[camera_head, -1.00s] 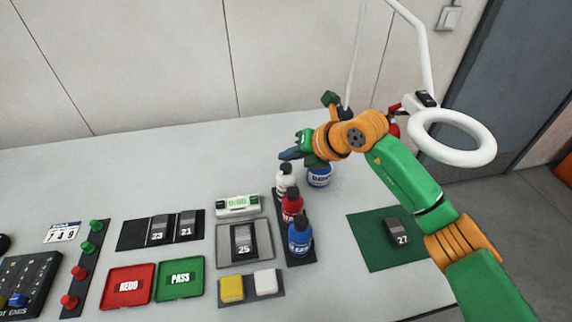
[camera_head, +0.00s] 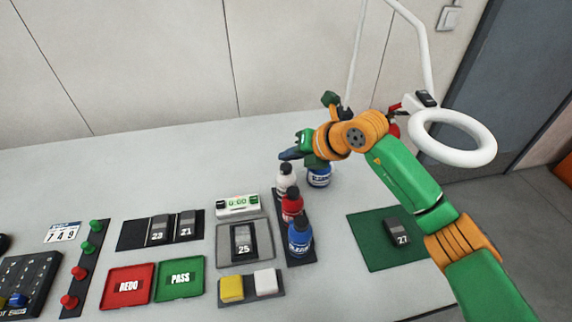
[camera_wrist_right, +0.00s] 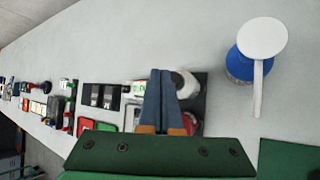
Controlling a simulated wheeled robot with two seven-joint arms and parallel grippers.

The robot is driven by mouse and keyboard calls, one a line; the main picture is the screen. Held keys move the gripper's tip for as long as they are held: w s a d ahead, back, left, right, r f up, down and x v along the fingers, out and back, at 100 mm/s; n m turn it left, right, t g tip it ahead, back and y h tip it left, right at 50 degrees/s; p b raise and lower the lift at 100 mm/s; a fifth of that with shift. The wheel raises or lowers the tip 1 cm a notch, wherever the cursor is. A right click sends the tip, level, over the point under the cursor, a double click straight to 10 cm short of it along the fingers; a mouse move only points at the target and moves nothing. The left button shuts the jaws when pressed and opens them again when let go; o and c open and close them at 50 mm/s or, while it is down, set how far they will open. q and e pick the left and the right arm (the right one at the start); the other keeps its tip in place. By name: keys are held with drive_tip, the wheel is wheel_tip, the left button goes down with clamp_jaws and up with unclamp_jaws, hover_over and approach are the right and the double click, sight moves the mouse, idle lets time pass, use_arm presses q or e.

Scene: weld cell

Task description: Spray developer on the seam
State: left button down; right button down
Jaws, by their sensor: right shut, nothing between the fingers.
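A bottle with a white body and black cap (camera_head: 286,180), a red bottle (camera_head: 292,206) and a blue bottle (camera_head: 300,238) stand upright in a row on a black strip. Which one holds developer I cannot read. A metal piece marked 25 (camera_head: 244,240) lies on a grey plate (camera_head: 222,257); its seam is too small to make out. My right gripper (camera_head: 287,156) is shut and empty, above and just behind the white bottle. In the right wrist view its blue fingers (camera_wrist_right: 155,100) are together, beside the white bottle (camera_wrist_right: 186,84). My left gripper is out of view.
A ring lamp (camera_head: 453,158) overhangs the right side. A green mat (camera_head: 365,245) holds piece 27 (camera_head: 397,233). REDO (camera_head: 128,300) and PASS (camera_head: 180,292) trays lie left.

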sight(289, 169)
drive_tip(key=shift+f+b, duration=0.35)
drive_tip(key=shift+f, duration=0.05)
drive_tip(key=shift+f+b, duration=0.45)
drive_tip(key=shift+f, duration=0.05)
idle(0.5)
drive_tip(key=shift+r, duration=0.15)
drive_tip(key=shift+r+p, duration=0.65)
drive_tip(key=shift+r, duration=0.1)
wheel_tip(289, 169, up, 5)
drive_tip(key=p, duration=0.3)
drive_tip(key=shift+r+p, duration=0.1)
drive_tip(key=shift+p, duration=0.25)
idle(0.5)
